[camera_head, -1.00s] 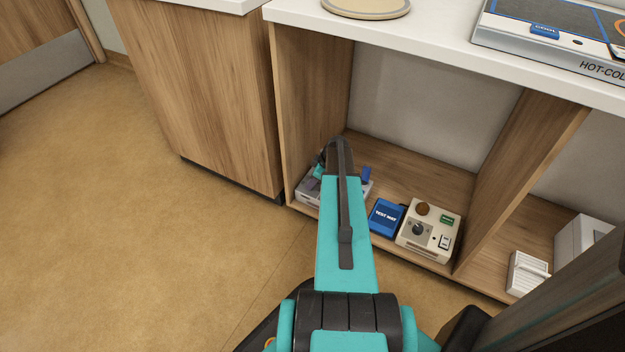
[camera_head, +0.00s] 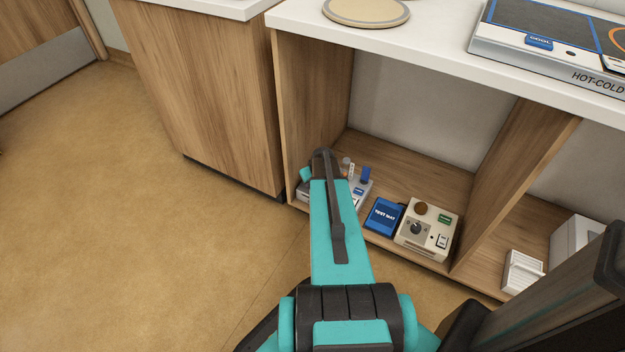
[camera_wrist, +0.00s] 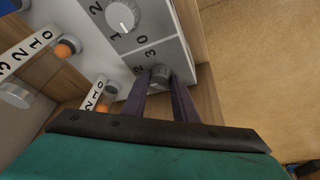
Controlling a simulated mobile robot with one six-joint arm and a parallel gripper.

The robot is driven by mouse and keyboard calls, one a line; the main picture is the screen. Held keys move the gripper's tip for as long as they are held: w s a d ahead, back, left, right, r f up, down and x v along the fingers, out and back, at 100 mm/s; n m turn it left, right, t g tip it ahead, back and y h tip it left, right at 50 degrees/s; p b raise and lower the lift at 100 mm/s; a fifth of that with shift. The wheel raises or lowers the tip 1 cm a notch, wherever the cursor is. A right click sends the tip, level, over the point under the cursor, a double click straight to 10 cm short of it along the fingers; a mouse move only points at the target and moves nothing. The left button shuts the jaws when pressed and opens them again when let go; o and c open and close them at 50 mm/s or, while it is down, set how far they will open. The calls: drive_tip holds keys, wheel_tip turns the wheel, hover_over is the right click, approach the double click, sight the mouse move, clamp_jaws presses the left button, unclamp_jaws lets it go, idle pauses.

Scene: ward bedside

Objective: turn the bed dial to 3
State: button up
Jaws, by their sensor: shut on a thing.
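A light grey control box (camera_head: 302,199) stands low in the left bay of the open shelf, partly hidden by my arm in the head view. In the wrist view its panel carries a grey dial (camera_wrist: 161,71) with printed figures beside it, of which 2, 3 and 0 show. My gripper (camera_wrist: 160,78) is shut on this dial, one dark finger on each side. Where the dial's pointer stands is hidden. A second round dial (camera_wrist: 122,16) with 1 and 2 printed near it is on the same panel, apart from my fingers.
White strips marked with figures (camera_wrist: 28,50) and orange balls (camera_wrist: 66,48) lie close left of the fingers. A blue TEST MAT box (camera_head: 383,216) and a cream box with a knob (camera_head: 428,229) stand right of the control box. A shelf divider (camera_head: 515,180) is farther right. The floor is clear.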

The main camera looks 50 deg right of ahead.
drive_tip(key=shift+a+m+g+h+p, duration=0.1)
drive_tip(key=shift+m+g+h+p, duration=0.4)
drive_tip(key=shift+m, duration=0.85)
drive_tip(key=shift+m+g+h+p, duration=0.25)
drive_tip(key=shift+m+p, duration=0.3)
drive_tip(key=shift+m, duration=0.8)
drive_tip(key=o, duration=1)
drive_tip(key=shift+o, duration=0.2)
drive_tip(key=shift+a+r, duration=0.1)
drive_tip(key=shift+r, duration=0.05)
drive_tip(key=p+v, duration=0.2)
drive_tip(key=v, duration=1.1)
drive_tip(key=shift+a+r+p, duration=0.15)
drive_tip(key=shift+r+p, duration=0.05)
drive_tip(key=shift+p, duration=0.15)
